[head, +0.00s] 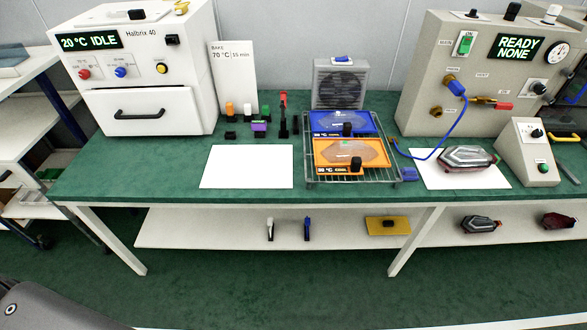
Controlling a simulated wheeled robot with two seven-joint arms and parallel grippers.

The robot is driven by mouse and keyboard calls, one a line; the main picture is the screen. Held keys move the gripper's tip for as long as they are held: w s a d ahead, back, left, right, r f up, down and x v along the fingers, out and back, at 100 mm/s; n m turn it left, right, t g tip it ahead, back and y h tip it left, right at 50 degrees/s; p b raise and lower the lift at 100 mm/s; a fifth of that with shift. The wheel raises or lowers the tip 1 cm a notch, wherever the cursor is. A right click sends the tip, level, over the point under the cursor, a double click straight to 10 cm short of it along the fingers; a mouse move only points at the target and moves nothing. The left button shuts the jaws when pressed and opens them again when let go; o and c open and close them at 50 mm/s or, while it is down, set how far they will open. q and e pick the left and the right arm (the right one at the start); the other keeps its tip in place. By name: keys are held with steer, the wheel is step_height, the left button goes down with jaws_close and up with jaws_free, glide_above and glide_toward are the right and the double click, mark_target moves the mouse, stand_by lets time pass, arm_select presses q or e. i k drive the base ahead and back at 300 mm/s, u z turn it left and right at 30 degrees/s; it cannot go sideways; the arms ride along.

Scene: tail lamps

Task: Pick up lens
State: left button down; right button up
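A tail lamp (467,157) with a clear, faceted top and dark red edges lies on a white sheet (430,176) at the right of the green bench. I cannot tell whether its clear lens is separate from the body. Two more lamp parts, a dark one (481,224) and a reddish one (558,220), lie on the lower shelf at the right. An orange plate (375,162) and a blue plate (322,120) on a wire rack each show a faint lens-like outline. Neither of my grippers is in view.
A white oven (190,105) stands at the left, its door closed. A test box (420,70) reading READY NONE stands at the right, with a blue hose. A small fan (322,85) stands behind the wire rack (312,174). A white sheet (246,168) left of the rack is empty.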

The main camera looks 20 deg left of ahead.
mark_target(341, 152)
steer(key=u, duration=0.2)
steer(key=k, duration=0.45)
steer(key=u, duration=1.15)
steer(key=i, duration=1.25)
steer(key=z, duration=0.4)
